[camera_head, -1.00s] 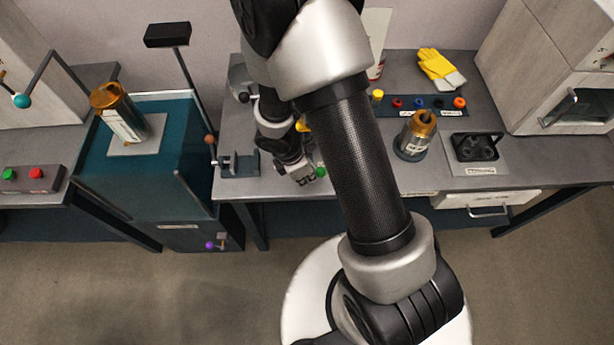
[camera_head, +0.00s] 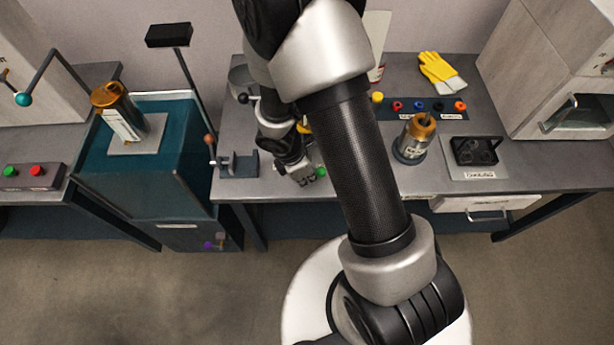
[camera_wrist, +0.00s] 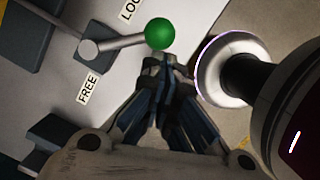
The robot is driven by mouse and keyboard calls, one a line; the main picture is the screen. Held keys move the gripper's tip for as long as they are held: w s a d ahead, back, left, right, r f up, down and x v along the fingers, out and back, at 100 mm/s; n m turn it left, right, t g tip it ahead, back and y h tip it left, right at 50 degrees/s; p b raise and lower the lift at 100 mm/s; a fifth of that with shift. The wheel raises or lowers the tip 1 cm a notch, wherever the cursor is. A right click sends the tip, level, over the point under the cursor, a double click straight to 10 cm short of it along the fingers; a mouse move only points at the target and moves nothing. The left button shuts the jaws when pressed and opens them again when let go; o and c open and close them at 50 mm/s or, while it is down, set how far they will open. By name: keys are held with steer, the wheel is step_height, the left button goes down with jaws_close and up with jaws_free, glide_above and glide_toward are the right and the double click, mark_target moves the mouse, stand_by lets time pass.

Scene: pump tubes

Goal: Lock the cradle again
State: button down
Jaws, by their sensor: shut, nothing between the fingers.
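In the wrist view a lever with a green ball (camera_wrist: 160,33) runs from a round grey pivot (camera_wrist: 88,48) on a light plate. The lever lies between the FREE label (camera_wrist: 88,89) and the partly cut-off label beginning "LO" (camera_wrist: 131,8). My gripper (camera_wrist: 168,68) is shut and empty, its fingertips close beside the green ball; I cannot tell whether they touch. In the head view the green ball (camera_head: 320,172) shows at the bench's front beside my gripper (camera_head: 308,181). My arm hides most of the cradle area.
A large rounded body with a pale rim (camera_wrist: 222,70) stands right of my fingers in the wrist view. In the head view, a grey bracket (camera_head: 239,165) is left of my gripper, and an amber-topped pump (camera_head: 415,138) stands to the right.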

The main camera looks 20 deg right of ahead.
steer(key=shift+w+d+r+p, duration=0.15)
steer(key=shift+w+p, duration=0.3)
steer(key=shift+w, duration=0.25)
steer(key=shift+r+p, duration=0.4)
steer(key=shift+p, duration=0.05)
steer(key=p+v, duration=0.8)
steer(key=v, duration=0.1)
steer(key=shift+s+a, duration=0.2)
steer(key=shift+s, duration=0.25)
steer(key=s+d+r+m+t+b, duration=0.15)
steer(key=r+m, duration=0.35)
steer(key=r, duration=0.5)
steer(key=s+d+r+m+t, duration=0.15)
steer(key=r+m, duration=0.25)
steer(key=r, duration=0.6)
steer(key=s+a+r+m+t+y+b, duration=0.1)
steer(key=s+a+r+m+y, duration=0.1)
steer(key=s+r+m, duration=0.7)
steer(key=s+r, duration=0.1)
steer(key=s, duration=0.2)
steer(key=shift+t+y, duration=0.3)
steer(key=shift+y, duration=0.1)
steer(key=shift+r, duration=0.15)
